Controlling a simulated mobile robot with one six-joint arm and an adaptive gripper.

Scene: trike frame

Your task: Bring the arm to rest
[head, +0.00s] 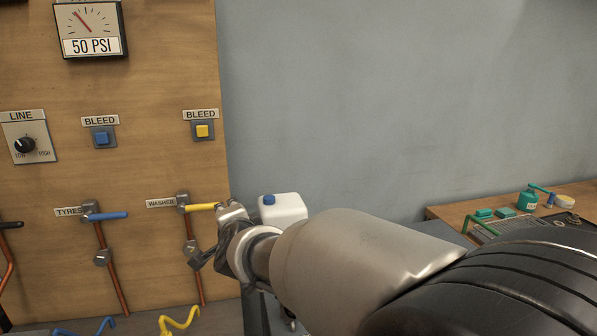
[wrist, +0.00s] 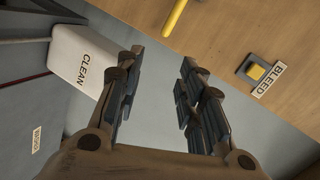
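My gripper (wrist: 160,95) shows in the wrist view with its two fingers apart and nothing between them. In the head view my gripper (head: 215,238) is at the end of the arm, in front of the right part of the wooden panel, close to the yellow washer valve handle (head: 201,207). The yellow handle also shows in the wrist view (wrist: 175,16), beyond the fingertips and apart from them. In the head view my arm reaches in from the lower right and hides part of the wall and bench.
The wooden panel (head: 150,110) carries a gauge (head: 90,28) at 50 PSI, bleed buttons and a blue tyres handle (head: 108,216). A white jug (head: 284,208), marked CLEAN in the wrist view, stands behind my arm. A workbench (head: 440,211) holds small items at right.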

